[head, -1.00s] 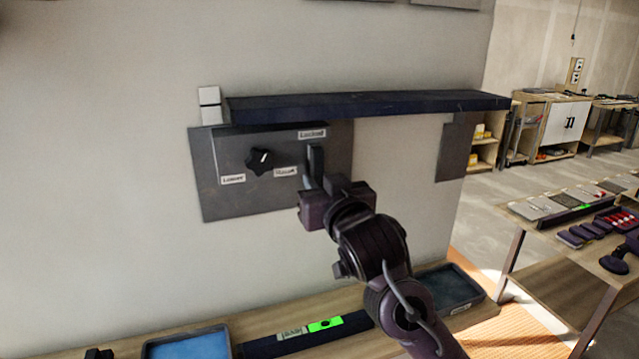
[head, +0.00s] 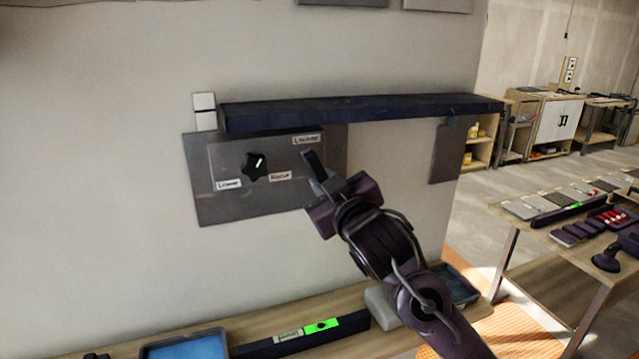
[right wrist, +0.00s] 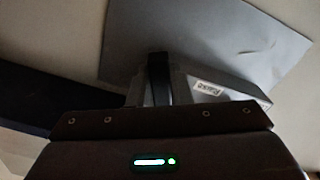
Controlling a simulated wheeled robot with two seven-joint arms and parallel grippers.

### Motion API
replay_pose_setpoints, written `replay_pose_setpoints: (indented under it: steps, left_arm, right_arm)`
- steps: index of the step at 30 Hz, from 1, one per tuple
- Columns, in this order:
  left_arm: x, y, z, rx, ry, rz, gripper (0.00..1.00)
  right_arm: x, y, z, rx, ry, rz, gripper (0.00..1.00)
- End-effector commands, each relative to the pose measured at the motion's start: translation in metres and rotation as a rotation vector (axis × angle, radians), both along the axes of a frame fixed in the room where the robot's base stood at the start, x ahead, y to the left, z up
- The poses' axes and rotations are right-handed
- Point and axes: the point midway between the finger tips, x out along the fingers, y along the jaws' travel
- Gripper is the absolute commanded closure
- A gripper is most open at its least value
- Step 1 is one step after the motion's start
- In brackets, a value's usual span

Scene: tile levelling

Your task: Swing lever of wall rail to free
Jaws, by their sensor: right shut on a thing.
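The wall rail (head: 360,112) is a long dark bar fixed across the wall. Below its left end is a grey panel (head: 202,180) with a black knob (head: 255,166) and labels reading Lower and Raise. A dark lever (head: 315,166) stands at the panel's right side, just below the Locked label (head: 307,140). The lever leans with its top to the left. My right gripper (head: 329,190) is shut on the lever's lower part. The lever also shows upright in the right wrist view (right wrist: 158,78). My left gripper is not in view.
A wooden bench (head: 300,284) below holds a blue tray (head: 186,346), a dark level with a green light (head: 322,325) and a dark tray at the right. A table with tools (head: 560,212) stands at the right. The wall left of the panel is clear.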

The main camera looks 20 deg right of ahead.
Motion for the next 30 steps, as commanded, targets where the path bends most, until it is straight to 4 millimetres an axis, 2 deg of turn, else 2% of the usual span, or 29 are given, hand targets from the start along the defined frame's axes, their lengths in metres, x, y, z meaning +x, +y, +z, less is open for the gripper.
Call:
replay_pose_setpoints:
  steps: [18, 30]
  left_arm:
    - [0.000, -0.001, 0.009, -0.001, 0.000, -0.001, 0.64]
    - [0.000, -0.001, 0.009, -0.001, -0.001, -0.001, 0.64]
  right_arm:
    - [0.001, -0.022, 0.019, -0.576, -0.019, -0.001, 1.00]
    - [0.001, -0.027, 0.029, -0.804, -0.026, 0.000, 1.00]
